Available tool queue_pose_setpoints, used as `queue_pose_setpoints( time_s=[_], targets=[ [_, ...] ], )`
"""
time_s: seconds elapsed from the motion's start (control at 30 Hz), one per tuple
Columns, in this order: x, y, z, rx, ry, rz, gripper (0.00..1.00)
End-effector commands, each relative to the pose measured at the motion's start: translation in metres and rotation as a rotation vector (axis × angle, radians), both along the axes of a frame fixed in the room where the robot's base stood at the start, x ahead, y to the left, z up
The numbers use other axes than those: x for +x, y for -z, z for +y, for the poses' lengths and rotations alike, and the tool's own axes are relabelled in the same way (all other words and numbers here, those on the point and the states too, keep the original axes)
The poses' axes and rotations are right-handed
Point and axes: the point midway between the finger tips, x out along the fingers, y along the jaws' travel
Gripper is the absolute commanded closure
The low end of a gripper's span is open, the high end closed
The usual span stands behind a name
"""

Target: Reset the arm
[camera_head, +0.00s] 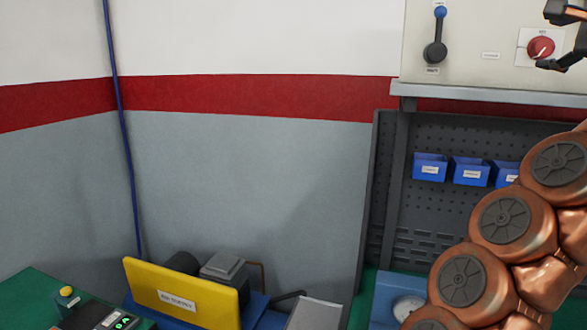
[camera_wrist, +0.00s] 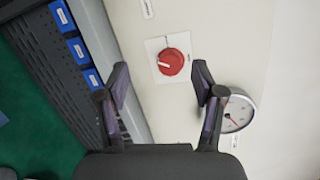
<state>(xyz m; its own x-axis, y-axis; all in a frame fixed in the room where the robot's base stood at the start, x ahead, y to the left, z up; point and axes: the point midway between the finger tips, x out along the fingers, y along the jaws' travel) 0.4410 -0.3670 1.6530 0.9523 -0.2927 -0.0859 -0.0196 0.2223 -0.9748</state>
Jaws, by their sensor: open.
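My gripper (camera_wrist: 160,85) is open and empty in the wrist view, its two dark fingers spread apart. A red rotary knob (camera_wrist: 171,61) on a white plate shows between and beyond the fingertips, apart from them as far as I can tell. In the head view part of my gripper (camera_head: 565,38) shows at the top right edge, close to the red knob (camera_head: 541,47) on the cream panel (camera_head: 480,70). My copper-coloured arm rises along the right side of the head view.
A lever with a blue tip (camera_head: 438,35) is on the panel left of the knob. Blue bins (camera_head: 430,168) hang on the pegboard below. A round gauge (camera_wrist: 236,112) sits near the right finger. A yellow guard (camera_head: 180,292) stands low on the green bench.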

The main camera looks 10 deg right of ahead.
Motion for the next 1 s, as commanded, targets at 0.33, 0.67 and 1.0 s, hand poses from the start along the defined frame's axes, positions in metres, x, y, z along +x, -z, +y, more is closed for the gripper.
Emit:
queue_pose_setpoints(
  time_s=[0.33, 0.67, 1.0],
  targets=[
    [0.068, 0.011, 0.075, -0.2, -0.268, 0.186, 0.32],
    [0.101, 0.039, 0.163, -0.414, -0.508, 0.338, 0.32],
    [0.103, 0.093, 0.255, -0.643, -0.745, 0.493, 0.32]
  ],
)
